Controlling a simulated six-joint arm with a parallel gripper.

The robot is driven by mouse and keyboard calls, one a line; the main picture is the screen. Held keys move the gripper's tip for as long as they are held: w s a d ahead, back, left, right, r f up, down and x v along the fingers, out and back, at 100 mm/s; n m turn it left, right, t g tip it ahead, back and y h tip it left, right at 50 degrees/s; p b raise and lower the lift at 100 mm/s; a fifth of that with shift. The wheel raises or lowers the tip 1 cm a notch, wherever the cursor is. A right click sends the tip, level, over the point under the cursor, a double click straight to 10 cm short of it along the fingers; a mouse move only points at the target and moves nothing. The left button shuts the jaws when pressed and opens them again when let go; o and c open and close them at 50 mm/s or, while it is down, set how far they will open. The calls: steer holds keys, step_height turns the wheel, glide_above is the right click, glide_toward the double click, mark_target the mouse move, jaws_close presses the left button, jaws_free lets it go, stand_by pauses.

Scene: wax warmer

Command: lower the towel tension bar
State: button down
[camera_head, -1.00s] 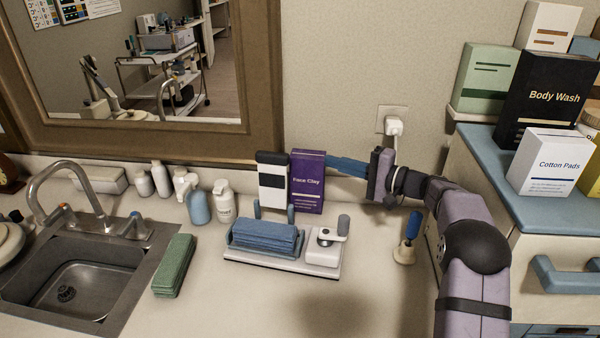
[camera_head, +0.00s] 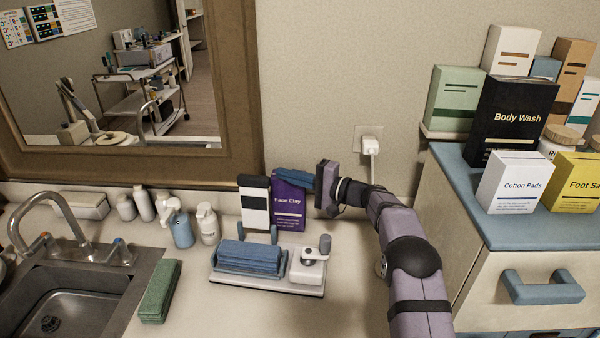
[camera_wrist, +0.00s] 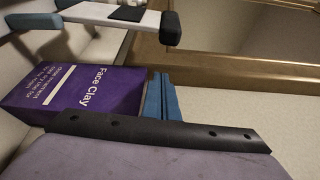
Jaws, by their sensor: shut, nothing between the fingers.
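The towel holder has a white base (camera_head: 250,281) with a folded blue towel (camera_head: 248,257) in its cradle. A raised white panel with dark ends, seemingly the tension bar (camera_head: 255,202), stands upright behind the towel. It also shows at the top left of the wrist view (camera_wrist: 95,13). My gripper (camera_head: 280,178) is shut and empty, its blue fingers pointing left just right of the panel's upper end. The fingers also show in the wrist view (camera_wrist: 160,85). They overlap the purple Face Clay box (camera_head: 289,212); I cannot tell whether they touch it.
A grey-topped knob (camera_head: 324,245) rises from the holder's right end. A green folded towel (camera_head: 160,291) lies by the sink (camera_head: 70,300) at left. Bottles (camera_head: 208,225) stand along the wall. A drawer cabinet (camera_head: 500,270) with boxes is at right. The front counter is clear.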

steer(key=shift+s+a+r+p, duration=0.1)
steer(key=shift+s+a+p, duration=0.15)
steer(key=shift+s+p, duration=0.3)
steer(key=shift+s+a+r+p, duration=0.1)
steer(key=shift+s+a+p, duration=0.15)
steer(key=shift+s+p, duration=0.3)
steer(key=shift+s+a+p, duration=0.25)
steer(key=shift+s+p, duration=0.15)
steer(key=shift+s, duration=0.25)
steer(key=shift+f, duration=0.1)
